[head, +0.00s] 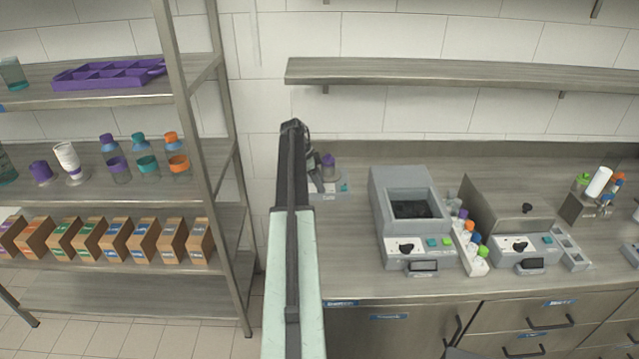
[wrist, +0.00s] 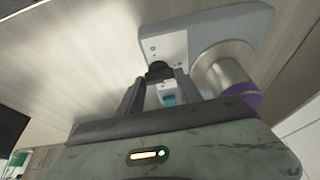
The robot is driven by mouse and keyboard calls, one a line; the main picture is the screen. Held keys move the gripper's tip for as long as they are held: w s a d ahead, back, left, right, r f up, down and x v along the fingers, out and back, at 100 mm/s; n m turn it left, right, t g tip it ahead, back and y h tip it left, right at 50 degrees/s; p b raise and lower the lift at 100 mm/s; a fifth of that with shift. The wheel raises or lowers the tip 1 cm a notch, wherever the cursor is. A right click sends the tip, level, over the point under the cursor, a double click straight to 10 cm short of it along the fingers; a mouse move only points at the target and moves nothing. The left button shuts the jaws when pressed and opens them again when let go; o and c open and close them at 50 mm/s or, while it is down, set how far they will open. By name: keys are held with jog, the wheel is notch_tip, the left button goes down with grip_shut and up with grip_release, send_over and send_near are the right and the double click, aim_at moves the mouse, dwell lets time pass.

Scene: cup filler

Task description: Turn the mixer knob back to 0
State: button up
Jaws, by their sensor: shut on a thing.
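The mixer (wrist: 165,42) is a pale grey-blue unit on the counter, and a metal cup (wrist: 222,72) with a purple band is at its right in the wrist view. Its black knob (wrist: 158,69) is on the front panel. My gripper (wrist: 160,80) is shut on the knob, one finger on each side. Knob marks and its setting cannot be read. In the head view the mixer (head: 343,187) is partly hidden behind my arm, with a purple-topped cup (head: 328,166) on it. The knob and fingertips are hidden there.
Two grey machines (head: 401,190) (head: 508,205) with black knobs stand to the right on the counter, with a rack of coloured-cap bottles (head: 469,240) between them. A metal shelf unit (head: 190,100) stands at the left. A wall shelf (head: 450,72) hangs above the counter.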

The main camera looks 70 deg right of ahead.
jog(key=n, duration=0.2)
jog(key=n+h, duration=0.1)
jog(key=n, duration=0.1)
jog(key=shift+s+a+t, duration=0.1)
jog(key=shift+a+t, duration=0.1)
jog(key=shift+t, duration=0.2)
jog(key=n, duration=0.2)
jog(key=n+t+h, duration=0.1)
jog(key=n, duration=0.1)
jog(key=shift+s+n+h, duration=0.1)
jog(key=shift+n+h, duration=0.2)
jog(key=shift+n, duration=0.1)
jog(key=n+t, duration=0.2)
jog(key=n, duration=0.3)
jog(key=shift+s, duration=0.15)
jog(key=shift+n+t, duration=0.9)
jog(key=shift+n, duration=1)
jog(key=o, duration=1.4)
